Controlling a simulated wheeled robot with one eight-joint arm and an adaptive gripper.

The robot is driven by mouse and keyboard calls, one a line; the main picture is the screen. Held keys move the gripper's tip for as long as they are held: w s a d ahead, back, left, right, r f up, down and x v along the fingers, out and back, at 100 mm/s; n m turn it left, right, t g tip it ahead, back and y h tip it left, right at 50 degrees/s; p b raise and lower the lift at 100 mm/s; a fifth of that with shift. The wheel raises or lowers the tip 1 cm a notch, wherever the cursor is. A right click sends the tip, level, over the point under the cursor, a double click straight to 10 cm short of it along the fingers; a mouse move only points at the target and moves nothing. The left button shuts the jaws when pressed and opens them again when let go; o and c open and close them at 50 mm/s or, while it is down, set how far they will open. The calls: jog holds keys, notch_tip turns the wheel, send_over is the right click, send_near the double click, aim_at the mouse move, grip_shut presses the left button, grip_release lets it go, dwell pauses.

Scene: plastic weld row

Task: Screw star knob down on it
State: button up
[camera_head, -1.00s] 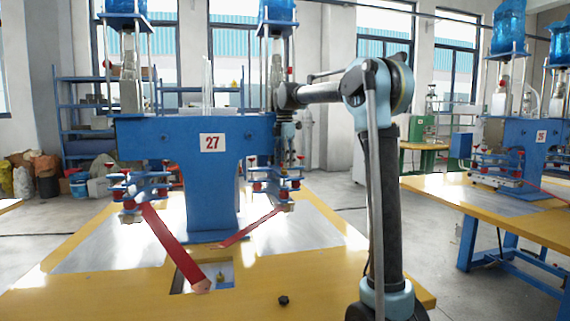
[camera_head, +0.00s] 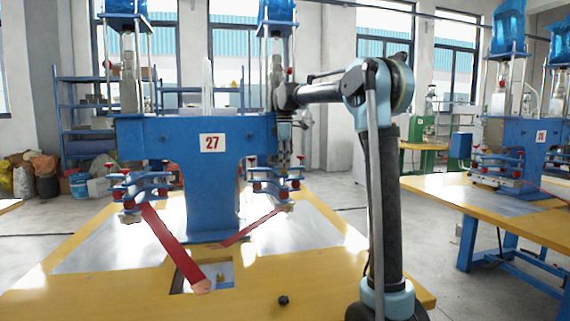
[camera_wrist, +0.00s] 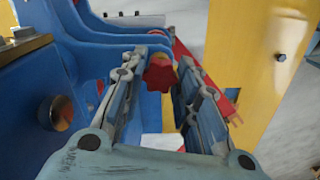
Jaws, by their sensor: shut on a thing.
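A red star knob (camera_wrist: 160,76) sits between the fingertips of my gripper (camera_wrist: 163,64) in the wrist view. The gripper is shut on it. Stacked blue clamp plates (camera_wrist: 120,45) lie just beside and beyond the knob. Whether the knob touches a stud or plate is hidden by the fingers. In the head view my gripper (camera_head: 284,166) points down over the right-hand blue clamp (camera_head: 275,184) of machine 27, close to its red knobs.
The blue machine post (camera_head: 212,180) stands left of the gripper. Red strips (camera_head: 175,245) slope from both clamps to the yellow table (camera_head: 330,285). A black knob (camera_head: 283,300) lies near the table's front edge. A recess (camera_head: 185,284) opens in the tabletop.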

jog(key=m, duration=1.3)
jog(key=o, duration=1)
